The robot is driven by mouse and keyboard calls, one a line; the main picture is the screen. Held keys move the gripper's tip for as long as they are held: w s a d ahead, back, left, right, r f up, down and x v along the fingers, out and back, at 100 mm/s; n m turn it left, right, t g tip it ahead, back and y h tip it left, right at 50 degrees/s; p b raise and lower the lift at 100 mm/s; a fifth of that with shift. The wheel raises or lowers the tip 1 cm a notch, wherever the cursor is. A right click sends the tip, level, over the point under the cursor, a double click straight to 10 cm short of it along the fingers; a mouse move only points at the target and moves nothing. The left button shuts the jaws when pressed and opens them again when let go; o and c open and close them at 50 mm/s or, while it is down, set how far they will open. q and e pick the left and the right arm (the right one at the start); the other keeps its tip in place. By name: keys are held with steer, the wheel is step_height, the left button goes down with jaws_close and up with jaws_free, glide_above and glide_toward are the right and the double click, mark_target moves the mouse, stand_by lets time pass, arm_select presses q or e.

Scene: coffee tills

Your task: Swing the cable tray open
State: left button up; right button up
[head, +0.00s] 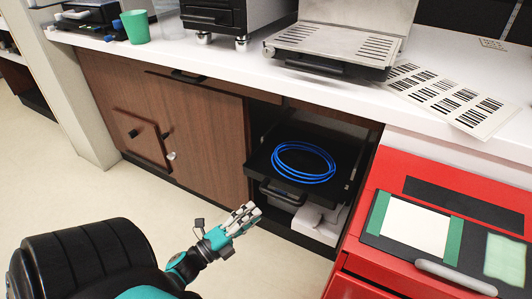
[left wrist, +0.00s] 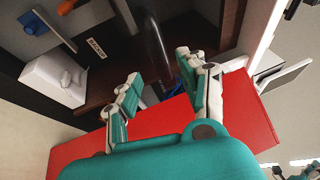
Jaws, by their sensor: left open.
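The cable tray (head: 263,163) is a black tray in the open bay under the counter, with a coil of blue cable (head: 305,162) on it. A dark handle-like bar (head: 280,193) shows below its front edge. My left gripper (head: 248,214) is in front of the bay, lower left of the tray, and appears apart from it. In the left wrist view its two teal-and-white fingers (left wrist: 160,95) are spread with nothing clearly held between them. Which dark shape there is the tray, I cannot tell.
A brown wooden cabinet front (head: 210,120) is left of the bay and a red unit (head: 400,185) is right of it. White boxes (head: 318,221) stand below the tray. The counter (head: 235,62) overhangs the bay. The floor (head: 60,185) at left is clear.

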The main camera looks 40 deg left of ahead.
arm_select(q)
steer(key=shift+v, duration=1.2)
